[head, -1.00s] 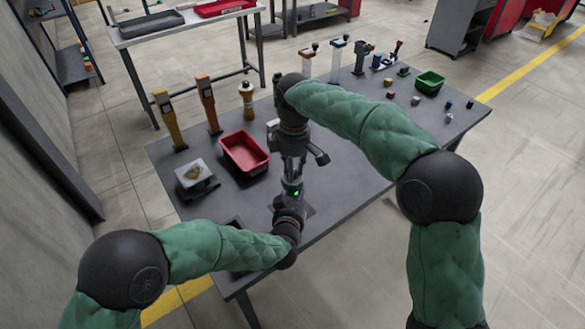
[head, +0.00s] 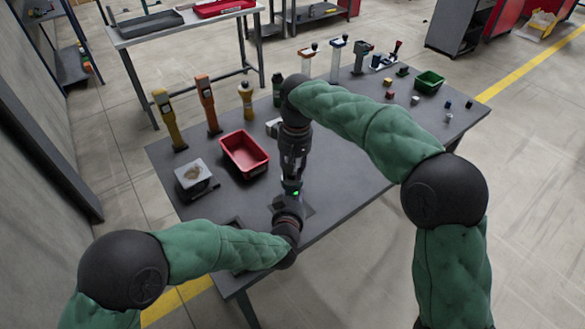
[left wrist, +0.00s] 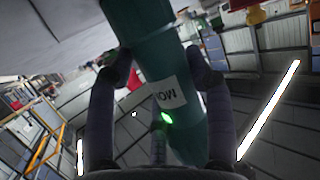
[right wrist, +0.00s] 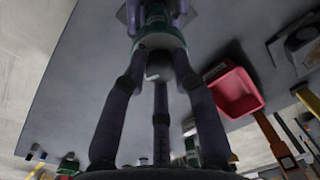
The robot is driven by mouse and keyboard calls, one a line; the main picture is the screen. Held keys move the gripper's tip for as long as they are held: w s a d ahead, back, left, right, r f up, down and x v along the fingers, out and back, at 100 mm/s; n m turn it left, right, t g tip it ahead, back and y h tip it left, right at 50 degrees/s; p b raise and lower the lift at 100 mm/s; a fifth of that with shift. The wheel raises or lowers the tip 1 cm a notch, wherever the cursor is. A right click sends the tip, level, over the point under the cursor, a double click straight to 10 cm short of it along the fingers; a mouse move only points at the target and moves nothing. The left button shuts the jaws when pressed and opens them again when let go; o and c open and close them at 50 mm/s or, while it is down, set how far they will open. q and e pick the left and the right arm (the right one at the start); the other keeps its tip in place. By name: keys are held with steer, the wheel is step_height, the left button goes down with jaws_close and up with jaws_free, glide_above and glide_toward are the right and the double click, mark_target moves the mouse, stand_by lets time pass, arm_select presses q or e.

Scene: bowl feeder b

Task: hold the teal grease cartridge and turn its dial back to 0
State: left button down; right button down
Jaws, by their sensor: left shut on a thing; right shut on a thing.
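The teal grease cartridge (left wrist: 150,55) fills the middle of the left wrist view, with a white label and a lit green light. My left gripper (left wrist: 160,75) is shut around its body. In the head view the cartridge is mostly hidden between my left gripper (head: 289,205) and my right gripper (head: 291,170); the green light shows there. In the right wrist view the fingers of my right gripper (right wrist: 158,65) close on the cartridge's end (right wrist: 158,42), where the dial seems to be. The dial's marking cannot be read.
A red bin (head: 244,153) and a grey box (head: 194,176) stand left of the grippers on the dark table (head: 350,205). Orange and yellow tools (head: 207,105) stand behind. A green bin (head: 429,82) and several small parts lie at the far right.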

arm_select(q)
steer(key=shift+f, duration=0.15)
arm_select(e)
steer(key=m, duration=1.2)
steer(key=shift+s+m, duration=0.1)
steer(key=shift+m, duration=0.3)
steer(key=c, duration=1)
jaws_free()
steer(key=shift+t, duration=0.3)
arm_select(q)
steer(key=shift+s, duration=0.1)
arm_select(e)
steer(key=r, duration=1.2)
steer(key=shift+d, duration=0.4)
